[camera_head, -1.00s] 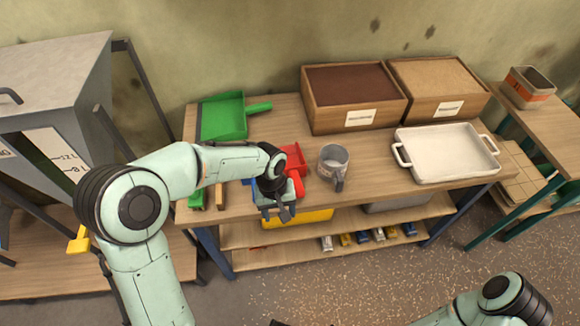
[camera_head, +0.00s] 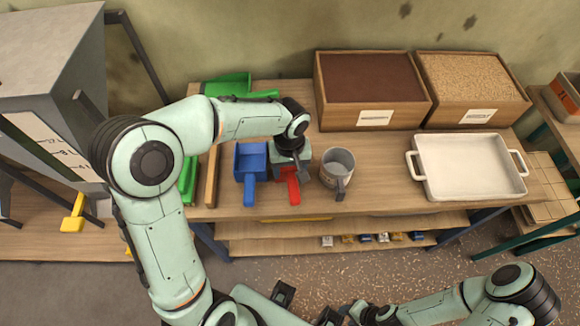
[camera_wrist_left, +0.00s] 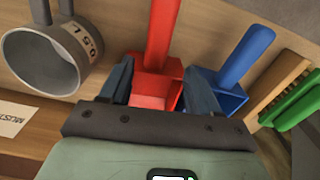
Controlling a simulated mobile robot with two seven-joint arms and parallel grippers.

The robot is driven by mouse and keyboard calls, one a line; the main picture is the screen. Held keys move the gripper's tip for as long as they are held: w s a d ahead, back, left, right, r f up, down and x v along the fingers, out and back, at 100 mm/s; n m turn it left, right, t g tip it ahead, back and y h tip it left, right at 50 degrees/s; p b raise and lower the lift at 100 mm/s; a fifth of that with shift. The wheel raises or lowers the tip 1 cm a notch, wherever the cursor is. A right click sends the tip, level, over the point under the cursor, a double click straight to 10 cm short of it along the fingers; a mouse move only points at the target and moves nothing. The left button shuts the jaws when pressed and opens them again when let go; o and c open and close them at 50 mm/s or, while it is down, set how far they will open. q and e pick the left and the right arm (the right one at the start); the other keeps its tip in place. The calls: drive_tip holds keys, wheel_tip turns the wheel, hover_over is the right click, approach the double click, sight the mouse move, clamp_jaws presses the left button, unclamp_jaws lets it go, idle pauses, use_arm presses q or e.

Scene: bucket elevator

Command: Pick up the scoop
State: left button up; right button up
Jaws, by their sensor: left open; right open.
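A red scoop (camera_head: 293,188) lies on the workbench between a blue scoop (camera_head: 251,160) and a grey mug, its bowl largely hidden by my left gripper (camera_head: 297,170) in the head view. In the left wrist view, the red scoop (camera_wrist_left: 163,32) lies between the two open fingers of my left gripper (camera_wrist_left: 160,82), its handle pointing away. I cannot tell whether the fingers touch it. A green scoop (camera_head: 228,86) lies at the back left, partly behind my arm. My right gripper (camera_head: 335,315) is open, low at the bottom edge, partly cut off.
The grey mug (camera_head: 337,165) stands close right of my left gripper. A wooden-backed brush (camera_head: 211,178) lies left of the blue scoop. Two filled wooden boxes (camera_head: 373,117) (camera_head: 480,115) stand at the back, with a white tray (camera_head: 468,190) in front. The bench between mug and tray is clear.

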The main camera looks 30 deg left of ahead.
sight(292, 177)
use_arm(q)
wheel_tip(292, 177, down, 3)
drive_tip(key=shift+w+r, duration=0.15)
drive_tip(key=f, duration=0.5)
drive_tip(key=shift+d, duration=0.2)
use_arm(e)
drive_tip(key=shift+f, duration=0.1)
use_arm(q)
clamp_jaws()
drive_tip(key=shift+r, duration=0.1)
use_arm(e)
drive_tip(key=shift+w, duration=0.1)
use_arm(q)
wheel_tip(292, 177, up, 20)
drive_tip(key=p, duration=0.2)
use_arm(e)
drive_tip(key=shift+w+r, duration=0.35)
drive_tip(key=shift+r, duration=0.25)
drive_tip(key=shift+w+r, duration=0.35)
drive_tip(key=shift+r, duration=0.25)
